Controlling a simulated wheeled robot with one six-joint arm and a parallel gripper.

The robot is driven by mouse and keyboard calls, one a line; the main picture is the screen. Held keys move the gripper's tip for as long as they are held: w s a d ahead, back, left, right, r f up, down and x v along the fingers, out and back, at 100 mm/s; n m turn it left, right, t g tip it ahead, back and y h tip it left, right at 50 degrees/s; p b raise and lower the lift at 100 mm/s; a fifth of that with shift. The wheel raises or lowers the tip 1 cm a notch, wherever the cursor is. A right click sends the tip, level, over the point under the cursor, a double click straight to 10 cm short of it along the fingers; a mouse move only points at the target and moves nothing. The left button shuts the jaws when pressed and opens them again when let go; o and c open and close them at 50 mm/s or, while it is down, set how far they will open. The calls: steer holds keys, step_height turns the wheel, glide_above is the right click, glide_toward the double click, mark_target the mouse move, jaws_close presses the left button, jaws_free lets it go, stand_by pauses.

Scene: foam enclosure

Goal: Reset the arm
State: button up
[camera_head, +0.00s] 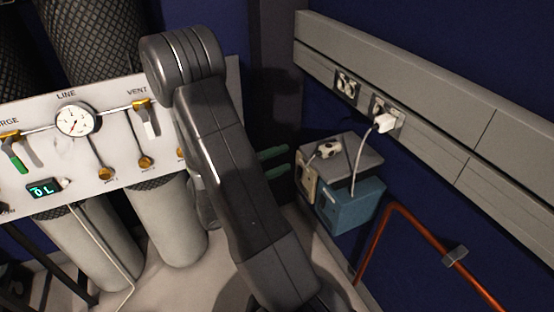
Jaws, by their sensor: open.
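My dark grey arm rises from the bottom middle of the head view to a bent joint at the upper left. Its long link stands in front of the corner of the enclosure and part of the panel. My gripper (282,162) shows only in part, behind the right side of the link. Its two dark green fingers point right, apart from each other, with nothing seen between them. The fingertips are left of the blue box in the picture; I cannot tell the depth gap.
A white panel (90,150) with a gauge (77,120), valves and a display (43,188) stands at left before grey cylinders (165,225). At right are a blue box (350,207), a wall rail (440,90) with a white plug (384,123), and a copper pipe (425,236).

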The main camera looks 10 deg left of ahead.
steer(key=shift+s+a, duration=0.2)
steer(key=shift+a, duration=0.05)
steer(key=b+x, duration=0.2)
steer(key=x, duration=0.8)
stand_by(0.4)
steer(key=shift+r, duration=0.1)
